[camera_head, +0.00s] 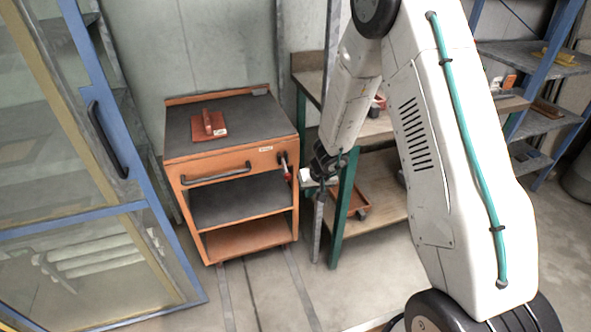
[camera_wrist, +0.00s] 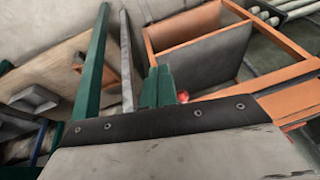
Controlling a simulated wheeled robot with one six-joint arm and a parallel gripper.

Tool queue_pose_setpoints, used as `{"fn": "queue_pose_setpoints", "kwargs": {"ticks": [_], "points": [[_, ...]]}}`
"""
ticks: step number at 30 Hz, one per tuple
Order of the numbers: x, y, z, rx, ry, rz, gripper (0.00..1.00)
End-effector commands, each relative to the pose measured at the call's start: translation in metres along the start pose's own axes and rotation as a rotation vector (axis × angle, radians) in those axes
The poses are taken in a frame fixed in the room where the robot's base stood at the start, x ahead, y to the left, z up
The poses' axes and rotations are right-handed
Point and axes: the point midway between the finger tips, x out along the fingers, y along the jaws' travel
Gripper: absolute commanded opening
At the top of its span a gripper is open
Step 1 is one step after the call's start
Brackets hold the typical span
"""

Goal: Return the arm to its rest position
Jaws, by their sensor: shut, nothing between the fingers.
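My gripper (camera_wrist: 158,80) shows in the wrist view as two green fingers close together, with nothing between them. In the head view my white arm reaches down from the top, and its dark wrist is between the orange cart (camera_head: 236,163) and the green-legged workbench (camera_head: 341,210). The fingers are hard to make out there. The wrist view shows the cart's orange frame (camera_wrist: 283,104) beyond the fingertips to the right. A small red part (camera_wrist: 183,97) shows just right of the fingers. My large arm link hides part of the bench.
A blue-framed glass door (camera_head: 112,130) stands at left. The bench holds a lower-shelf orange tray (camera_head: 358,203). Blue-post shelving (camera_head: 540,75) is at right. The floor (camera_head: 262,290) before the cart is clear.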

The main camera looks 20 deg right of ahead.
Motion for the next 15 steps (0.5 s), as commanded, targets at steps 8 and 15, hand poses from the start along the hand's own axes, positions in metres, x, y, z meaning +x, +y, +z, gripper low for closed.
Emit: {"fn": "queue_pose_setpoints", "kwargs": {"ticks": [8, 15], "points": [[0.0, -0.007, 0.002, 0.081, -0.01, -0.035, 0.0], [-0.033, -0.051, 0.038, 0.179, -0.158, -0.221, 0.0]]}}
